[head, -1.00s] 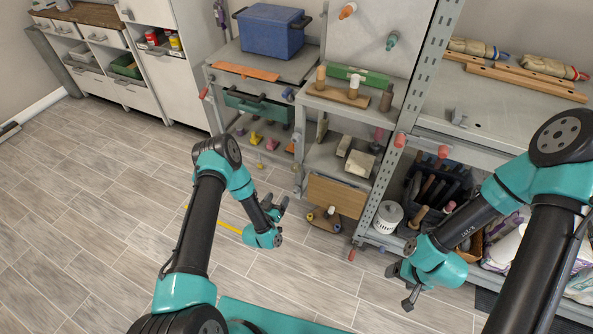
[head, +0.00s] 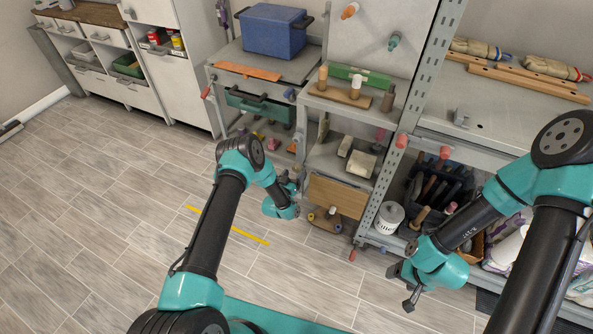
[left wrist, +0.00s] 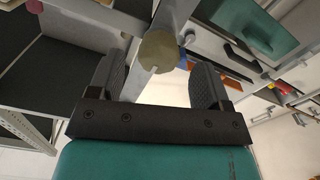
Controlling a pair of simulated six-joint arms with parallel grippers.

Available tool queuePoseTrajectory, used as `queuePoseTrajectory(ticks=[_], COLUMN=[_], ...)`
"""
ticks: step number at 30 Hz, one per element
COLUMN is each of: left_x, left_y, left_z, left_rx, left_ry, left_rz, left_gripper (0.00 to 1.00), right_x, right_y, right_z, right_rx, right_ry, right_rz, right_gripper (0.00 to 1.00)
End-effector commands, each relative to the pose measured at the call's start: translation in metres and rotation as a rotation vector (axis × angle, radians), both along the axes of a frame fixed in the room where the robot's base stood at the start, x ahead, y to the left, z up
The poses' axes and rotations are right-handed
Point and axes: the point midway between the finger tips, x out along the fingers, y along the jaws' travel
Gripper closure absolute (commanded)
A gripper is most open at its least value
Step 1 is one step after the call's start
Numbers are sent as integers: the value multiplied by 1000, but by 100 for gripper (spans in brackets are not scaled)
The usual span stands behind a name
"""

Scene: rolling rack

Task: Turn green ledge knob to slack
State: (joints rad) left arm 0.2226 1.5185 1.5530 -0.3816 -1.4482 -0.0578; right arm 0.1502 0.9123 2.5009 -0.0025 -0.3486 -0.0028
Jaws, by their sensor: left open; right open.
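In the left wrist view a round olive-coloured knob end (left wrist: 158,50) sits on grey metal framing, in line with the gap between my left fingers. I cannot tell for sure whether it is the green ledge knob, or whether the fingers reach around it. In the head view my left gripper (head: 291,184) is at the front of the middle rack, below the green drawer; its arm hides part of the lower shelf. It is open, with no contact visible. My right gripper (head: 404,287) is open and empty above the floor.
The green drawer (head: 260,107) is above my left gripper. A blue bin (head: 273,32) stands on the rack top. Red-orange knobs (head: 402,141) jut from the rack posts. A white pot (head: 390,215) sits low on the right.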

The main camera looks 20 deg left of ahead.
Motion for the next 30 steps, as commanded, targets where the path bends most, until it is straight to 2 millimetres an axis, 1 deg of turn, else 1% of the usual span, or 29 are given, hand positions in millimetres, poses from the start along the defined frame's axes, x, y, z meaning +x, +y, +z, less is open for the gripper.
queuePoseTrajectory(ticks=[1, 3, 8, 12, 19, 20, 30], left_x=[9, 17, 31, 35, 35, 35, 35], left_y=[-2, -4, -6, -6, -6, -6, -6], left_z=[1, 1, 0, 0, 0, 0, 0], left_rx=[0, 0, 1, 0, 0, 0, 0], left_ry=[-4, -4, -1, 0, 0, 0, 0], left_rz=[-1, -1, -1, 0, 0, 0, 0], left_gripper=[28, 28, 28, 28, 28, 30, 63], right_x=[0, 0, 0, 0, 0, 0, 0], right_y=[0, 0, 0, 0, 0, 0, 0], right_z=[0, 0, 0, 0, 0, 0, 0], right_rx=[0, 0, 0, 0, 0, 0, 0], right_ry=[0, 0, 0, 0, 0, 0, 0], right_rz=[0, 0, 0, 0, 0, 0, 0], right_gripper=[28, 28, 28, 28, 28, 28, 28])
